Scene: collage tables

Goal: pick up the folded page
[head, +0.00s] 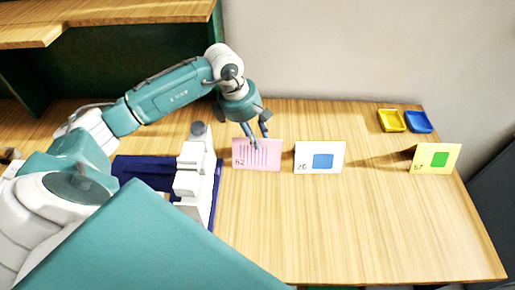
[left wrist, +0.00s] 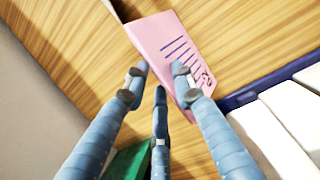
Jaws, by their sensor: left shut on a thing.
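A pink folded page (head: 257,156) with purple lines and a number stands on the wooden table, just left of the middle. My left gripper (head: 258,140) reaches down to its top edge from behind and is shut on it. In the left wrist view the pink page (left wrist: 180,50) lies at the fingertips of the left gripper (left wrist: 160,83), which hide part of its edge. A white folded page (head: 319,157) with a blue square stands right of it. A yellow folded page (head: 436,159) with a green square stands at the far right. My right gripper is not in view.
A white stepped object (head: 193,180) stands on a dark blue tray (head: 217,185) close left of the pink page. A small yellow tray (head: 391,121) and a blue tray (head: 419,122) sit at the back right. The front table area is clear.

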